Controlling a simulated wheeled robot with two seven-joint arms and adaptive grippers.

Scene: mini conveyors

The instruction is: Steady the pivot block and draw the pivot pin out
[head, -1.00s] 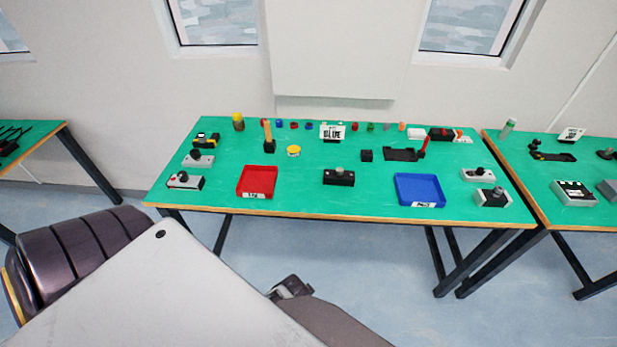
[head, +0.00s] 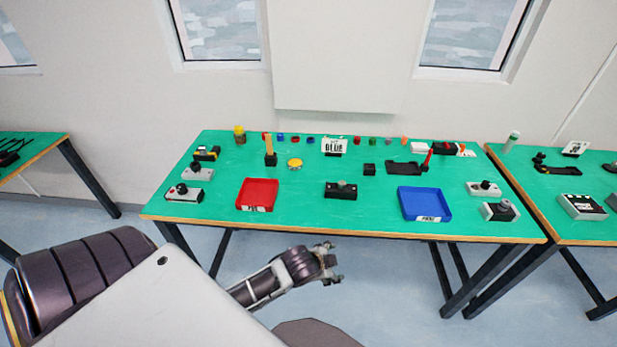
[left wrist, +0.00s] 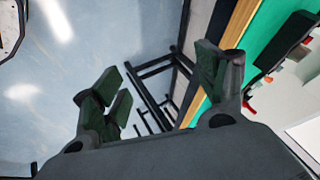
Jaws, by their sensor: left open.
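A black block (head: 341,191) with a grey round-topped pin (head: 341,183) standing in it sits near the front middle of the green table, between the red and blue trays; it looks like the pivot block and its pin. My left gripper (head: 332,263) is in front of the table's front edge, over the floor, well apart from the block. In the left wrist view its two fingers (left wrist: 165,88) are spread, with nothing between them. My right gripper is not in view.
A red tray (head: 275,183) is left of the block and a blue tray (head: 402,205) right of it. Small black-and-grey units stand at both table ends. The table's front edge (head: 330,230) separates the gripper from the tabletop.

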